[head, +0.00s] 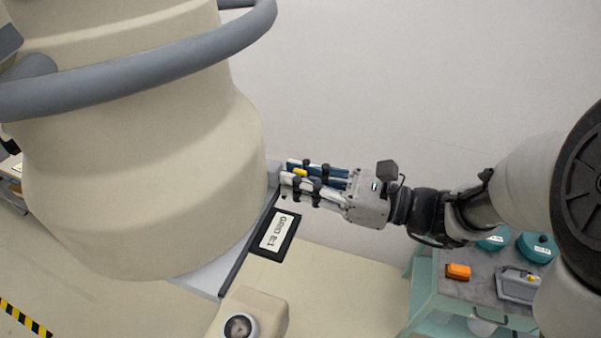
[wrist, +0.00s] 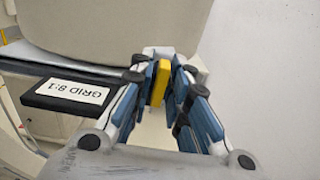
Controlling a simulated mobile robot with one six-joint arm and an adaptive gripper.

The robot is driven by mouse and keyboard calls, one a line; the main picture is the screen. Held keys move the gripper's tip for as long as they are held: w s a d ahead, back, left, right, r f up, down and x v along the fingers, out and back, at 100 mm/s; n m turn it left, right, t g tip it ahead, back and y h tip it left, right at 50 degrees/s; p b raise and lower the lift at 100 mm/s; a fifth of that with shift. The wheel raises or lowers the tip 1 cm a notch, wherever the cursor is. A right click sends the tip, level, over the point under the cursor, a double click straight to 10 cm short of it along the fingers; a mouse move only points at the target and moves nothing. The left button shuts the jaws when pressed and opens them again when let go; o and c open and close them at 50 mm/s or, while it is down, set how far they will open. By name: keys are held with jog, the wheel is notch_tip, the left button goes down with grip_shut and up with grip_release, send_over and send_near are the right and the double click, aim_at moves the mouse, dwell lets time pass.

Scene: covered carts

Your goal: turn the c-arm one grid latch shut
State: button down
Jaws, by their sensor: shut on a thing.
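The grid latch is a small yellow tab (wrist: 159,82) on a pale block (wrist: 158,54) under the large cream C-arm housing (head: 140,150). In the wrist view, my gripper (wrist: 160,85) has one finger on each side of the tab. The tab stands nearly upright in the wrist view, leaning slightly. The fingers hide part of the pale block.
A black-framed plate (head: 275,235) labelled GRID 8:1 sticks out just below the latch. A grey tube rail (head: 150,80) rings the housing. A teal cart (head: 425,290) with an orange box (head: 458,272) stands at lower right. Bare wall lies behind my gripper.

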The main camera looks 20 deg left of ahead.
dwell(0.3)
jog(key=c, duration=1.7)
grip_release()
jog(key=shift+d, duration=0.1)
jog(key=d, duration=0.8)
jog(key=s+d, duration=0.1)
jog(key=d, duration=0.3)
jog(key=shift+a, duration=0.1)
